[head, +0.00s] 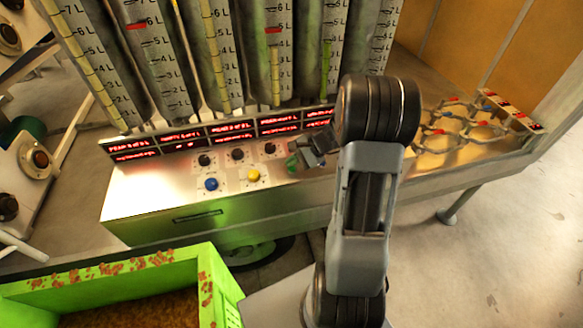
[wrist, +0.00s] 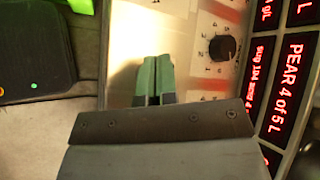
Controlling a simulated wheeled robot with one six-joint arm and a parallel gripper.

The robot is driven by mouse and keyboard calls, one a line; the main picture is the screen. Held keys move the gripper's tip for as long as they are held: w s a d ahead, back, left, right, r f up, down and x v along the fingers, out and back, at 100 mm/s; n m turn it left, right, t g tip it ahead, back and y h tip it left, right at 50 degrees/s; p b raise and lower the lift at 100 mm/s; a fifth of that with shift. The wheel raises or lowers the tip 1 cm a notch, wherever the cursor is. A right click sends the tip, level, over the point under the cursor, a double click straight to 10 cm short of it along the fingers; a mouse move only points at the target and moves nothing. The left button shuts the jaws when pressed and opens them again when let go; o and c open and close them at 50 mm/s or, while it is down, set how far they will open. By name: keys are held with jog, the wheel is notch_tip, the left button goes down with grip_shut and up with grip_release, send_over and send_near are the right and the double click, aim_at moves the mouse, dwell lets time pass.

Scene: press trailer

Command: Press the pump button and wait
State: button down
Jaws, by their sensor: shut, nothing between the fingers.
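My gripper (head: 292,163) reaches down over the right part of the sloping metal control panel (head: 150,190). Its green fingers are together and empty, and they also show in the wrist view (wrist: 153,78). The fingertips are at or just above the panel face; I cannot tell if they touch it. A blue button (head: 211,184) and a yellow button (head: 254,175) sit on the panel to the left of the gripper. No button shows under the fingertips; any there is hidden by them. A black dial (wrist: 222,48) lies beside the fingers in the wrist view.
Several black dials (head: 238,154) line the panel below red-lit displays (head: 182,141). Tall graduated tubes (head: 215,55) stand behind. A green bin (head: 225,290) with brown contents is at the front left. A rack of rings (head: 455,128) is at the right. Floor is clear at the lower right.

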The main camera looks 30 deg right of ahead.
jog(key=shift+r, duration=0.1)
jog(key=shift+r+p, duration=1.75)
jog(key=shift+r, duration=0.65)
notch_tip(320, 180, up, 10)
jog(key=p, duration=0.7)
send_over(293, 170)
jog(key=shift+f, duration=0.1)
